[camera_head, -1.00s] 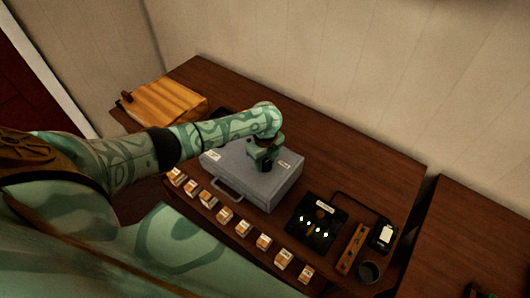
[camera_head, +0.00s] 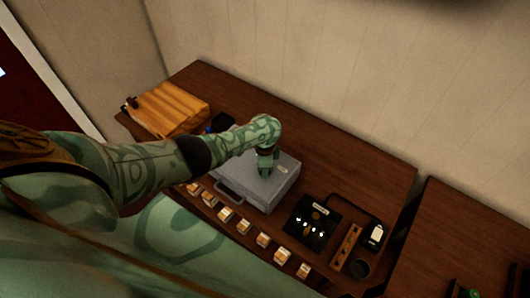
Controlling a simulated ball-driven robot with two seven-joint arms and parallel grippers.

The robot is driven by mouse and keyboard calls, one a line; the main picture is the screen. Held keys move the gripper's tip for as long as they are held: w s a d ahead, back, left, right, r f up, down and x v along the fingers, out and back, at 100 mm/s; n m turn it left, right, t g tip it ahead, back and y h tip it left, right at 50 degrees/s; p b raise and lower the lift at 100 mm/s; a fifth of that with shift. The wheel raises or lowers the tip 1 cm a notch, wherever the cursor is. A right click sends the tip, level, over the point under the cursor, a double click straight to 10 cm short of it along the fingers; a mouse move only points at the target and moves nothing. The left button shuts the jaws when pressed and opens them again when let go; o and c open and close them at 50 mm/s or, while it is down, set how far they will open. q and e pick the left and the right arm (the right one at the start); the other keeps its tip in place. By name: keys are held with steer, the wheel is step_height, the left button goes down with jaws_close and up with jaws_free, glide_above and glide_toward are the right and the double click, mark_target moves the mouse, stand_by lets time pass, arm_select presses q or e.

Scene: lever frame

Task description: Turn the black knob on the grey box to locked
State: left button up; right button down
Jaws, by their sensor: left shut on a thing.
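The grey box (camera_head: 247,193) is a flat case with a carry handle on its front side, lying on the brown table. My left arm reaches over it from the left. My left gripper (camera_head: 266,169) points down at the top of the box, right of its middle, and is shut on the black knob. The knob is mostly hidden by the fingers, so its pointing direction cannot be read. A small pale label (camera_head: 282,169) shows on the lid to the right of the gripper; its text is too small to read. My right gripper is not in view.
A row of small white-and-orange blocks (camera_head: 243,227) lies along the table's front edge. A black panel (camera_head: 312,222), a wooden strip (camera_head: 346,247) and a dark cup (camera_head: 360,268) stand to the right. The table behind the box is clear.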

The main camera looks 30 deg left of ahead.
arm_select(q)
steer(key=shift+n, duration=0.9)
steer(key=o, duration=1)
steer(key=shift+c, duration=0.2)
step_height(320, 180, up, 16)
steer(key=p, duration=0.8)
steer(key=shift+r, duration=0.15)
